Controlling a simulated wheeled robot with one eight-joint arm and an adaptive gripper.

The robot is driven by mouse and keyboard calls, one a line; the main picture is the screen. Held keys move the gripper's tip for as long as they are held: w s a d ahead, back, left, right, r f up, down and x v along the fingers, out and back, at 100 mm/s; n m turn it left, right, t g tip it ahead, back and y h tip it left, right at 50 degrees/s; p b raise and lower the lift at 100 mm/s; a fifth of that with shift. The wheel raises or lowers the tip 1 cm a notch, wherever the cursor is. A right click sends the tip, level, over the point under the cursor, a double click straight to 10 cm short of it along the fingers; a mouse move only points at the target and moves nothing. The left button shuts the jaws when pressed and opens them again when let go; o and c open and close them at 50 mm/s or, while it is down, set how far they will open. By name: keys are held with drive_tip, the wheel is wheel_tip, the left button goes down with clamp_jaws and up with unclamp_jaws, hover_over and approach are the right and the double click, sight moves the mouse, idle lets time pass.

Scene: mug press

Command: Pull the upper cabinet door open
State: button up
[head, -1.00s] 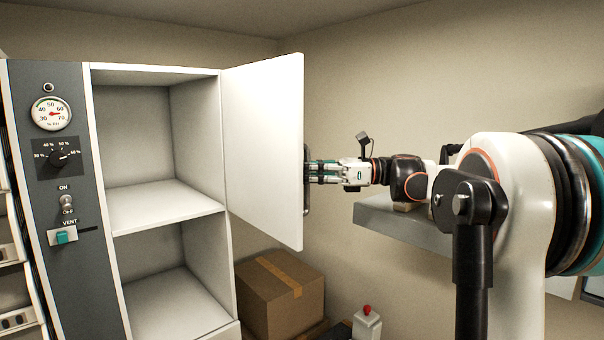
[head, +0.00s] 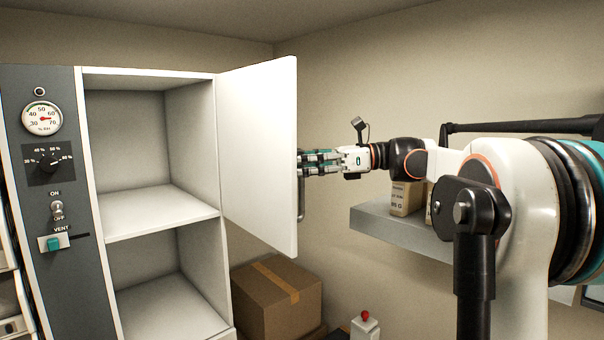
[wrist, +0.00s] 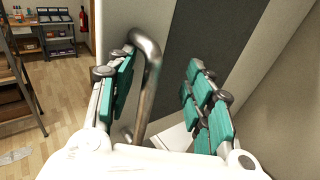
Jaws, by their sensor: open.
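The upper cabinet door (head: 258,155) is a plain white panel hinged on the right side of the white cabinet (head: 148,77). It stands wide open, showing the upper compartment (head: 130,140), which looks empty. My gripper (head: 302,163) is at the door's free edge, partly hidden behind it in the head view. A metal bar handle (head: 301,200) shows just past that edge. In the wrist view the handle (wrist: 150,85) lies between my teal-padded fingers, nearer the left one. My gripper (wrist: 163,92) is open around it. Contact with the left finger is unclear.
A grey control panel (head: 50,190) with gauge and knobs is left of the compartments. A cardboard box (head: 277,297) sits low right of the cabinet. A grey shelf (head: 400,233) with small packages (head: 406,198) is beneath my arm. A red-buttoned post (head: 365,325) stands below.

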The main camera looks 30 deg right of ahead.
drive_tip(key=shift+t+y, duration=0.3)
drive_tip(key=shift+y, duration=0.1)
drive_tip(key=r, duration=0.7)
drive_tip(key=shift+a, duration=0.35)
drive_tip(key=shift+d+r, duration=0.15)
drive_tip(key=shift+r, duration=0.05)
drive_tip(key=f, duration=0.2)
drive_tip(key=f+h, duration=0.1)
drive_tip(key=f, duration=0.1)
drive_tip(key=f+g+h, duration=0.1)
drive_tip(key=f, duration=0.1)
drive_tip(key=shift+s+d+f+m, duration=0.1)
drive_tip(key=shift+s+d+m, duration=0.1)
drive_tip(key=shift+s+m, duration=0.15)
drive_tip(key=w+d+p, duration=0.3)
drive_tip(key=d, duration=0.4)
drive_tip(key=w+d+p, duration=0.2)
drive_tip(key=d+p, duration=0.2)
drive_tip(key=d, duration=0.3)
drive_tip(key=shift+w+d+f, duration=0.25)
drive_tip(key=shift+w, duration=0.15)
drive_tip(key=shift+s+p, duration=0.1)
drive_tip(key=shift+p, duration=0.25)
